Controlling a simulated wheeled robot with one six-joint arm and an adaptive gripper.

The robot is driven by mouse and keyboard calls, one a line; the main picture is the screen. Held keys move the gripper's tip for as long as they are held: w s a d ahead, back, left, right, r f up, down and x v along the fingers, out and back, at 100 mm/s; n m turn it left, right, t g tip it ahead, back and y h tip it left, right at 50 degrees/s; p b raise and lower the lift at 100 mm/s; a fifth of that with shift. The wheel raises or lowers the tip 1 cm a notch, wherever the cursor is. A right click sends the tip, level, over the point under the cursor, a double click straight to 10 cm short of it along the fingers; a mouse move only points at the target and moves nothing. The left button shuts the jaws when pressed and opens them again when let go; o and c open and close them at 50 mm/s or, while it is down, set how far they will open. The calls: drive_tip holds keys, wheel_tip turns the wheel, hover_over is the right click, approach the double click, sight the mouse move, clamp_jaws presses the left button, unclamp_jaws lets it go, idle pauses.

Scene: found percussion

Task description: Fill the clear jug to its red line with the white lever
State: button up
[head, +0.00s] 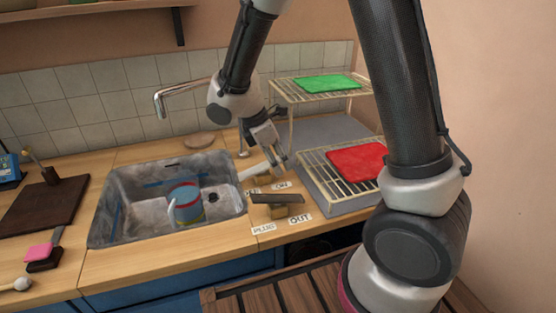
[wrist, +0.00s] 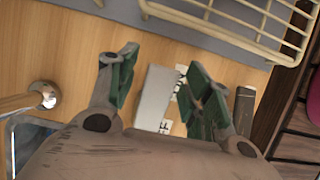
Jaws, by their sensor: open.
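The clear jug (head: 187,204) stands upright in the sink, bluish, with a pale handle on its left and a red band low on its side. Its water level is too small to tell. The white lever (head: 253,171) lies on the counter right of the sink, by the OFF and ON labels. My gripper (head: 276,160) is open over the counter at the lever's right end. In the wrist view, the lever (wrist: 154,97) shows between the two spread green-padded fingers of my gripper (wrist: 161,75). I cannot tell whether either finger touches it.
The tap (head: 185,89) reaches over the sink (head: 103,235); no stream is visible. A dark-topped plug lever (head: 278,199) sits just in front, by PLUG and OUT labels. A wire rack (head: 318,192) with red and green boards stands right and behind. A brown board (head: 40,207) lies left.

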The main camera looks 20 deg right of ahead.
sight(267, 164)
drive_tip(key=shift+f, duration=0.15)
drive_tip(key=c, duration=1)
drive_tip(key=shift+d+f+y, duration=0.15)
drive_tip(key=shift+f+y, duration=0.1)
drive_tip(key=shift+y, duration=0.35)
drive_tip(key=shift+c, duration=0.2)
drive_tip(key=o, duration=1)
drive_tip(key=shift+o, duration=0.2)
drive_tip(key=v, duration=1.2)
